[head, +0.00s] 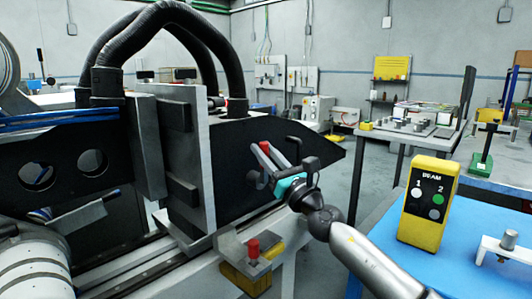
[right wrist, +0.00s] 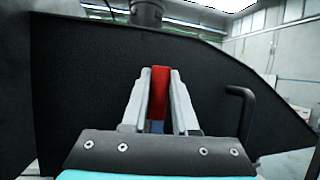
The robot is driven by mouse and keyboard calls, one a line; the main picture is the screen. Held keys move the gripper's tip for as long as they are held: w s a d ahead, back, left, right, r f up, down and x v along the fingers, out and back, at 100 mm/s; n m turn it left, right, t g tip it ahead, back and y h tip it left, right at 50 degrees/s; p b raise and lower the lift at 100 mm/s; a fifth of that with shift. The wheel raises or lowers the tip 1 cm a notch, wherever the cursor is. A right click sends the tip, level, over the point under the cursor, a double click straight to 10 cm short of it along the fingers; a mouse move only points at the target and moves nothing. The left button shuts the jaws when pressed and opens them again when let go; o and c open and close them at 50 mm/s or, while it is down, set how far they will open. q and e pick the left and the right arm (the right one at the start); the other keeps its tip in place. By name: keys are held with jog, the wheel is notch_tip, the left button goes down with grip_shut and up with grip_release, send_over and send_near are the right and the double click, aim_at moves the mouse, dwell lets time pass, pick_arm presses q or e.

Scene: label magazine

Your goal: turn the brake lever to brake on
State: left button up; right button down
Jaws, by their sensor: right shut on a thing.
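The brake lever shows as a red grip in front of the black side plate of the machine; no label on it is readable. In the right wrist view the red lever (right wrist: 159,88) stands upright between my two grey fingers. My right gripper (right wrist: 158,95) is shut on it. In the head view the right gripper (head: 274,155) reaches in from the lower right, and only a bit of the red lever (head: 264,147) shows at its fingertips. The lever's lower part and pivot are hidden behind the gripper. My left gripper is not in view.
A black bent rod (right wrist: 242,112) stands close right of the gripper. A red knob (head: 253,248) on a yellow-based block sits below it. A yellow BEAM box (head: 430,214) stands on the blue bench top (head: 382,243) at right. Black hoses (head: 190,22) arch above the machine.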

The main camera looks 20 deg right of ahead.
jog(key=shift+a+f, duration=0.15)
jog(key=shift+f, duration=0.25)
jog(key=c, duration=1.1)
grip_release()
jog(key=shift+w, duration=0.1)
jog(key=shift+o, duration=0.9)
jog(key=shift+w, duration=0.15)
jog(key=shift+o, duration=1.2)
jog(key=shift+r, duration=0.15)
jog(key=shift+s+d+f, duration=0.2)
jog(key=shift+s+f, duration=0.05)
jog(key=shift+s, duration=0.35)
pick_arm(q)
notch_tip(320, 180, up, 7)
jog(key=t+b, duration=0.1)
jog(key=b, duration=0.2)
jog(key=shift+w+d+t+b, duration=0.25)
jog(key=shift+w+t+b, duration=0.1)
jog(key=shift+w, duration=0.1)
pick_arm(e)
jog(key=v, duration=1.4)
